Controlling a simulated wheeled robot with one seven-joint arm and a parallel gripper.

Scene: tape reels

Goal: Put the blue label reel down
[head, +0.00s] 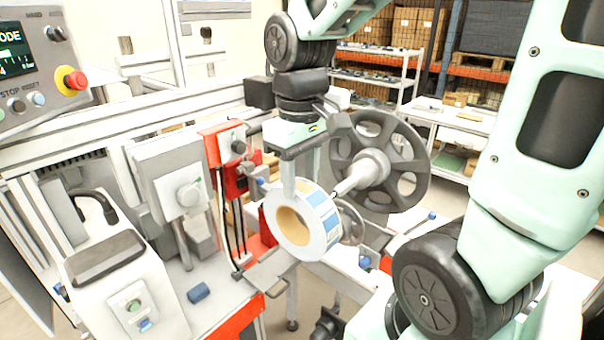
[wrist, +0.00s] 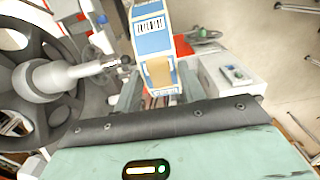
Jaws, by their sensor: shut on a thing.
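The blue label reel (head: 324,236) is a white roll with blue labels on its outer face and a tan core. My gripper (head: 296,180) is shut on it and holds it up in the air, with the reel hanging below the fingers. In the wrist view the reel (wrist: 151,36) shows at the top centre, between the fingers of my gripper (wrist: 156,92). The fingertips are partly hidden by the reel. In the head view the reel is just left of and below the tip of a grey spindle.
The spindle (head: 362,172) sticks out of a dark spoked wheel (head: 416,164). A grey flat plate (head: 268,282) lies below the reel. A labelling machine with a control box (head: 170,185) stands at left. A table (head: 462,122) and shelves are behind.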

